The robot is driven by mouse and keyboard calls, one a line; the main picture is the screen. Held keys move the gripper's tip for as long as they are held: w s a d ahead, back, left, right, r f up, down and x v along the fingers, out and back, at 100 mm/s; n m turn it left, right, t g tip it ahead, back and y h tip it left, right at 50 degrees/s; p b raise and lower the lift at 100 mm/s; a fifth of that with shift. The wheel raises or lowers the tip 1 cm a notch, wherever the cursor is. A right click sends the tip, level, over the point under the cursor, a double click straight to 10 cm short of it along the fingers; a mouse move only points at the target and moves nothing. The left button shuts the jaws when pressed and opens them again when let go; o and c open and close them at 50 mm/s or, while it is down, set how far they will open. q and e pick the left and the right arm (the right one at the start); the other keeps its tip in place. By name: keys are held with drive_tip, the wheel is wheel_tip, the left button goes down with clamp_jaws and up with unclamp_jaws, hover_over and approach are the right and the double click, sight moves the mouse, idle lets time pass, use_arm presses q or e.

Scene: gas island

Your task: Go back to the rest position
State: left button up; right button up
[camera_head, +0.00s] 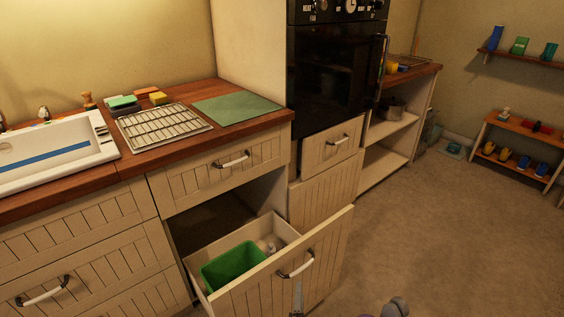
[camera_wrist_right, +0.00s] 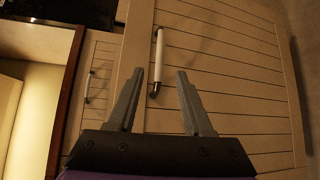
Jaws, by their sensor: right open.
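My right gripper (camera_head: 297,292) shows small and dark at the bottom of the head view, in front of the open drawer's front. In the right wrist view the right gripper (camera_wrist_right: 161,72) is open, with nothing clasped. The white drawer handle (camera_wrist_right: 158,55) lies beyond and partly between its fingertips there; I cannot tell the exact gap. In the head view the same handle (camera_head: 295,264) is just above the gripper. The left gripper is in neither view.
The lower drawer (camera_head: 325,252) is pulled out, with a green bin (camera_head: 234,266) inside. The counter (camera_head: 182,149) holds a wire rack (camera_head: 163,123), a green mat (camera_head: 236,108) and a sink (camera_head: 55,155). A black oven (camera_head: 335,70) stands right of it. The floor (camera_head: 445,230) at right is mostly clear.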

drive_tip(key=s+d+r+m+g+h, duration=0.1)
drive_tip(key=s+d+r+m+g, duration=0.2)
drive_tip(key=d+m, duration=0.25)
drive_tip(key=s+d+r+m+g+h, duration=0.1)
drive_tip(key=s+d+r+m+g, duration=0.25)
drive_tip(key=d, duration=0.35)
drive_tip(key=s+a+r+m+g+y, duration=0.1)
drive_tip(key=s+m+g+y, duration=0.2)
drive_tip(key=s, duration=0.7)
drive_tip(key=s+a+r+m+g+y, duration=0.1)
drive_tip(key=s+a+m+g+y, duration=0.1)
drive_tip(key=s+m, duration=0.65)
use_arm(q)
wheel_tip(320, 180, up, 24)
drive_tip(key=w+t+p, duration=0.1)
drive_tip(key=p, duration=2)
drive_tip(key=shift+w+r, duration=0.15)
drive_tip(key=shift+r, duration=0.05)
use_arm(e)
wheel_tip(320, 180, up, 24)
drive_tip(key=n, duration=0.3)
drive_tip(key=shift+s+d+r+t, duration=0.15)
drive_tip(key=shift+s+d+t, duration=0.05)
drive_tip(key=shift+s+t, duration=0.15)
